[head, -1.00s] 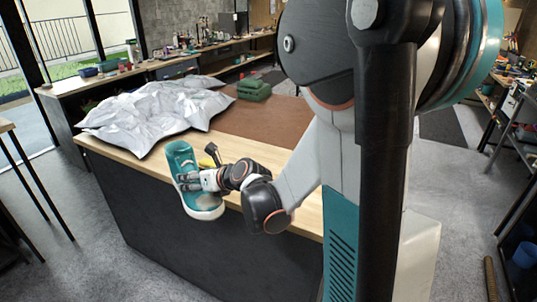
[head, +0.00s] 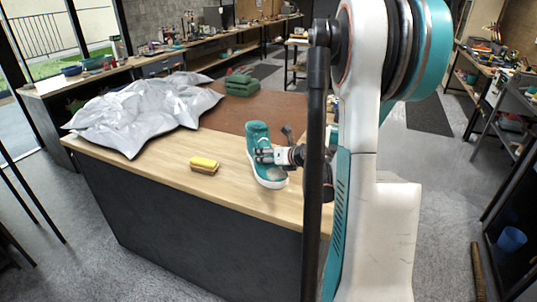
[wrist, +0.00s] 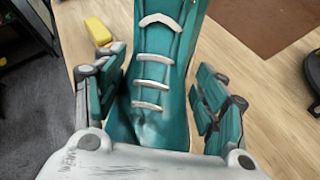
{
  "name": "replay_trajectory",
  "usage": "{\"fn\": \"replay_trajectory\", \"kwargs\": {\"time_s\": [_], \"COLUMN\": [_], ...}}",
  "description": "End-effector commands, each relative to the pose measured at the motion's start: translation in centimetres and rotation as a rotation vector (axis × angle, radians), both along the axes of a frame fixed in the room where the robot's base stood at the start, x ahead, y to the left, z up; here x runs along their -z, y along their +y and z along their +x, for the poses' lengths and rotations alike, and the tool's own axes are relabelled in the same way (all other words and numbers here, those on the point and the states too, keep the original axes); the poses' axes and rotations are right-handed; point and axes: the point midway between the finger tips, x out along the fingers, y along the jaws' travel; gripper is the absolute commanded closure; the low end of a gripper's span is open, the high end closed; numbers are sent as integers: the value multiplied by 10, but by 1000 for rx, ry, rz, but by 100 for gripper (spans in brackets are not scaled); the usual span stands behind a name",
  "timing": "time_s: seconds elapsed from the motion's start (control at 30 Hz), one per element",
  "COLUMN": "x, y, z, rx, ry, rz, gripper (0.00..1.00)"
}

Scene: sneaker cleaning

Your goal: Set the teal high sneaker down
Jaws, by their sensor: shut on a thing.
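The teal high sneaker (head: 258,135) has white laces and a white sole, with a pale patch near its toe. It is upright over the front right part of the wooden worktop (head: 150,150), toe toward the front edge. I cannot tell whether its sole touches the wood. My gripper (head: 265,156) is shut on the sneaker from its right side. In the wrist view, the fingers of my gripper (wrist: 160,88) lie on both sides of the laced sneaker (wrist: 160,50). The sole is hidden there.
A yellow-topped brush (head: 204,164) lies left of the sneaker. A dark object (head: 287,131) is just behind it. A crumpled silver bag (head: 140,110) covers the back left, and folded green cloths (head: 242,85) lie on a brown mat (head: 240,113). Bare wood surrounds the brush.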

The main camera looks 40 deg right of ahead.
Motion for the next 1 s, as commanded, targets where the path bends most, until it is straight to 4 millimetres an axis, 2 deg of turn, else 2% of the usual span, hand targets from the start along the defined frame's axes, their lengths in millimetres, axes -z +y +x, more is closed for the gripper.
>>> {"fn": "replay_trajectory", "kwargs": {"time_s": [0.53,0.7,1.0], "x": [53,60,60], "y": [0,0,1], "z": [0,0,0], "rx": [1,0,1], "ry": [-1,-1,-1], "rz": [1,0,1], "gripper": [72,72,72]}}
